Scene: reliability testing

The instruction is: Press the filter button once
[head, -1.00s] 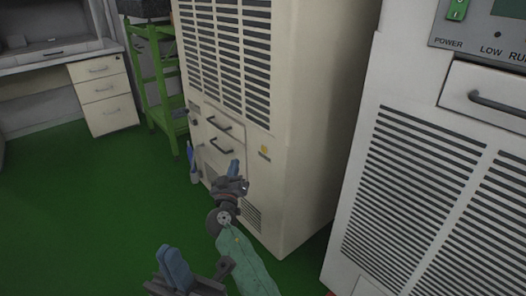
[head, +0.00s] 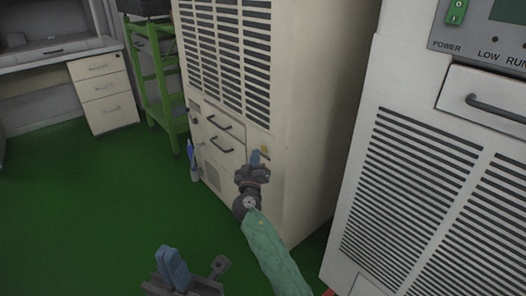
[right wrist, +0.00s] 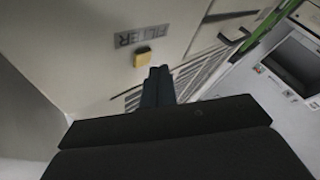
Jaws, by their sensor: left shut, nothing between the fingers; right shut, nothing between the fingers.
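The filter button is a small yellow square (head: 264,149) on the lower front of the beige cabinet (head: 300,110). In the right wrist view the yellow button (right wrist: 143,57) sits beside a grey label (right wrist: 141,36) that reads upside down. My right gripper (head: 255,157) is shut and empty, with its blue fingertips just in front of the panel near the button. In the right wrist view the fingertips (right wrist: 159,72) appear just beside and below the button; I cannot tell whether they touch the panel. My left gripper (head: 172,264) is shut and empty, low in the foreground, far from the button.
Drawer handles (head: 220,144) stick out from the cabinet front left of the button. A white machine (head: 385,200) with vents stands close on the right. A green rack (head: 160,85) and a desk with drawers (head: 103,95) stand behind left. The green floor (head: 90,200) is open.

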